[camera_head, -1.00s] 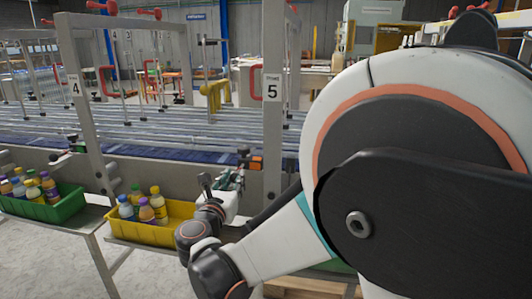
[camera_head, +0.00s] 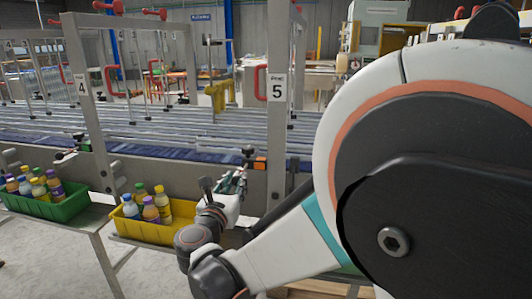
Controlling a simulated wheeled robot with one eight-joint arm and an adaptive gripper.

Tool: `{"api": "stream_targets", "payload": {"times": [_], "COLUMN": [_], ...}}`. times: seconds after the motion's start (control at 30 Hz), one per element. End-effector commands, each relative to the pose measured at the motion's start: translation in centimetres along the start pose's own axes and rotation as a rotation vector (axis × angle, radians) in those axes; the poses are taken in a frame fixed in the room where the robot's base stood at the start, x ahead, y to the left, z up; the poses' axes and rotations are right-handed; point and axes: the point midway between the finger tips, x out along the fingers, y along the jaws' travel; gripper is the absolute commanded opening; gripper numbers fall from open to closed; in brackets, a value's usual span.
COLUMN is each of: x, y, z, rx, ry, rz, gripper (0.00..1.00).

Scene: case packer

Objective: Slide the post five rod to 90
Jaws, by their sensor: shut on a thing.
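Post five (camera_head: 278,120) is the grey upright with a white "5" label, right of the picture's middle. A small clamp with a dark knob (camera_head: 248,151) and an orange block (camera_head: 261,163) sits at the conveyor's near edge beside this post. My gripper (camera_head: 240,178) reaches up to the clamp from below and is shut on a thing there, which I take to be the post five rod. The fingertips and most of the rod are hidden or too small to make out. I cannot read any scale on the rod.
A yellow crate (camera_head: 128,228) with several bottles stands just left of my wrist. A green crate (camera_head: 40,208) with bottles stands further left by post four (camera_head: 85,110). The conveyor (camera_head: 180,125) runs behind. My own arm covers the right side.

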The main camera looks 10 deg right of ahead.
Motion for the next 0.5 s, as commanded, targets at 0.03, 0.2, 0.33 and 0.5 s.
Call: {"api": "stream_targets", "payload": {"times": [0.03, 0.2, 0.33, 0.5], "x": [-0.13, -0.45, -0.69, -1.01], "y": [0.04, 0.02, 0.01, 0.02], "z": [-0.02, -0.03, -0.03, -0.02], "rx": [0.000, 0.000, 0.000, 0.000], "ry": [0.000, 0.000, 0.000, 0.000], "rz": [0.001, 0.001, 0.001, 0.001], "gripper": [0.04, 0.04, 0.04, 0.04]}}
